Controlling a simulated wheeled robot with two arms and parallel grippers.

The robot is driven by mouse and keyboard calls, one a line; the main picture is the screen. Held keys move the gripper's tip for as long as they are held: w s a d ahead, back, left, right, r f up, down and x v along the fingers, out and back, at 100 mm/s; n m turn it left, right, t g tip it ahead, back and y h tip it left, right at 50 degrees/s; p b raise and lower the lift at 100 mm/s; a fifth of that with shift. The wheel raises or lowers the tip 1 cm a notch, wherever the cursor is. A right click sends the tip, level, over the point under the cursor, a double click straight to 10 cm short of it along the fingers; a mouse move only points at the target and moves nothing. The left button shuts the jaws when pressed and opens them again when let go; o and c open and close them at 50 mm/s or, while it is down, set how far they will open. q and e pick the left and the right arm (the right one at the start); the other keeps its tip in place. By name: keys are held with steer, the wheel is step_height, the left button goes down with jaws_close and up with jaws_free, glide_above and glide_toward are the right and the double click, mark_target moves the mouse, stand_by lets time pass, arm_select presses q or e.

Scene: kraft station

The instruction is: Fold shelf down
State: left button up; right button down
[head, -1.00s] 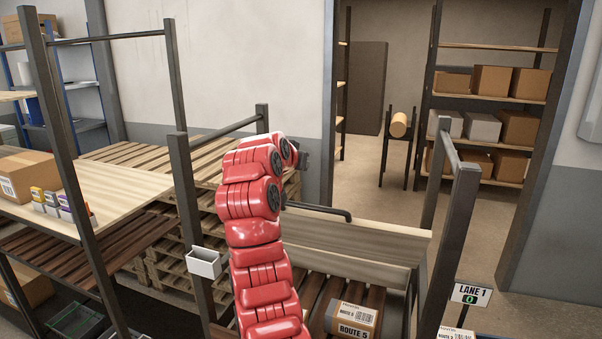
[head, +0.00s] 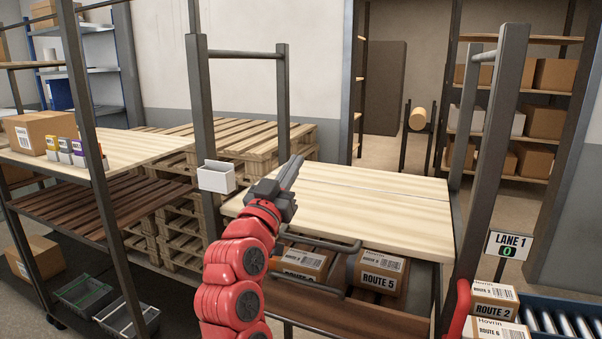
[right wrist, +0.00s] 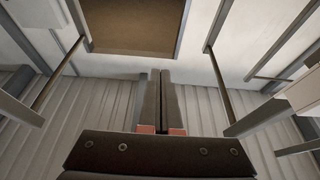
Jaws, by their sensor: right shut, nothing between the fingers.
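The pale wooden shelf (head: 360,205) lies about level between the dark posts of the rack in the head view. A dark bar handle (head: 325,246) runs along its front edge. My right gripper (head: 294,172) is shut and empty. It points up and away over the left part of the shelf, and I cannot tell whether it touches the board. In the right wrist view its two fingers (right wrist: 160,100) are together with nothing between them. My left gripper is not in view.
Boxes marked Route 5 (head: 382,273) sit on the lower slatted shelf under the board. A white bin (head: 216,176) hangs on the left post. Dark uprights (head: 497,130) flank the shelf. Boxes (head: 494,300) and a roller conveyor (head: 560,322) are at the right.

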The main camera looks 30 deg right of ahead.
step_height(320, 180, down, 16)
steer(key=s+a+t+h+b, duration=0.2)
steer(key=h+b, duration=0.1)
steer(key=b, duration=1.7)
steer(key=shift+s+a+r+t+h+b, duration=0.15)
steer(key=shift+a+t+h+b, duration=0.15)
steer(key=shift+a+h, duration=0.1)
steer(key=shift+d+y, duration=0.1)
steer(key=shift+y, duration=0.2)
